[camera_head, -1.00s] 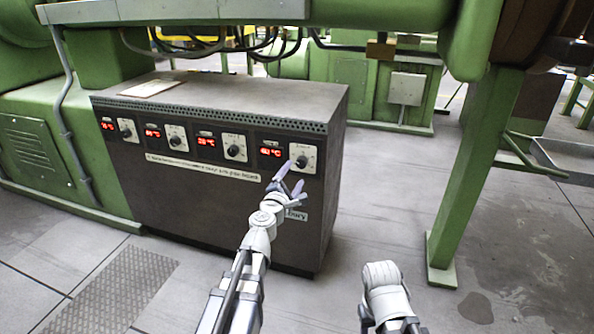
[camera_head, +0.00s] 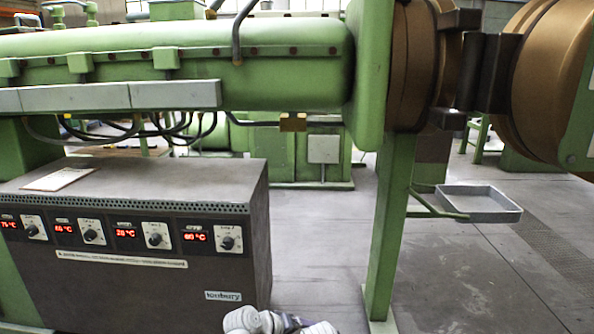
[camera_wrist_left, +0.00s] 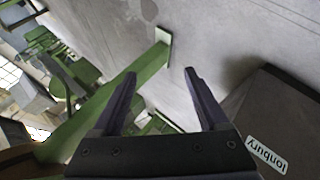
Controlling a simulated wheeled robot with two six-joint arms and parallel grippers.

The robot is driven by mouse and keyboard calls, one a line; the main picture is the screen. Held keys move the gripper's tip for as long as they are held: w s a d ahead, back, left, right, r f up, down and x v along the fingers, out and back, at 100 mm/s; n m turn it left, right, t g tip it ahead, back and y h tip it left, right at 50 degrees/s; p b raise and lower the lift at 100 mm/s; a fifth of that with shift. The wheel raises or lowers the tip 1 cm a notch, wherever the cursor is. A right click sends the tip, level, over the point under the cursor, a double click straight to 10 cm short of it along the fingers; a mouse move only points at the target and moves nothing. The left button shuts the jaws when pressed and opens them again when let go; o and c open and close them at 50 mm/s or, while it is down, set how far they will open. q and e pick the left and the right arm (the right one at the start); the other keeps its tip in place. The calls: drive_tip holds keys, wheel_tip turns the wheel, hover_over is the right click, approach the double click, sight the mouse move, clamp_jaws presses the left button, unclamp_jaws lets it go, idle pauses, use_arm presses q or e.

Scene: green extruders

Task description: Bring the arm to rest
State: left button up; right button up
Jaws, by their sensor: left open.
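My left gripper (camera_wrist_left: 160,74) shows in the left wrist view with its two dark fingers spread apart and nothing between them. Beyond the fingers are grey floor and a green post. In the head view only pale parts of my left arm (camera_head: 246,320) show at the bottom edge, low in front of the control cabinet (camera_head: 130,278). The gripper is mostly cut off there. My right gripper is not in view.
The dark cabinet has several red temperature displays with knobs, and its "Ionbury" label (camera_wrist_left: 266,155) shows beside the gripper. A green post (camera_head: 385,240) stands to the right, near a grey tray (camera_head: 484,216). The extruder barrel (camera_head: 180,60) runs above. Floor beyond the post is open.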

use_arm(q)
drive_tip(key=s+a+f+m+g+y+p, duration=0.1)
drive_tip(key=s+a+m+g+y, duration=0.15)
drive_tip(key=s, duration=0.25)
drive_tip(key=s+a+m+g+y+p, duration=0.2)
drive_tip(key=s+y, duration=0.1)
drive_tip(key=s, duration=0.2)
drive_tip(key=s+a+f+m+g+y+p, duration=0.1)
drive_tip(key=s+a+m+g+y, duration=0.15)
drive_tip(key=s, duration=0.25)
wheel_tip(320, 180, up, 37)
drive_tip(key=p, duration=3.6)
drive_tip(key=shift+w+d+t+p, duration=0.2)
drive_tip(key=shift+d+t+p, duration=0.05)
drive_tip(key=shift+t+p, duration=0.15)
drive_tip(key=shift+f, duration=0.15)
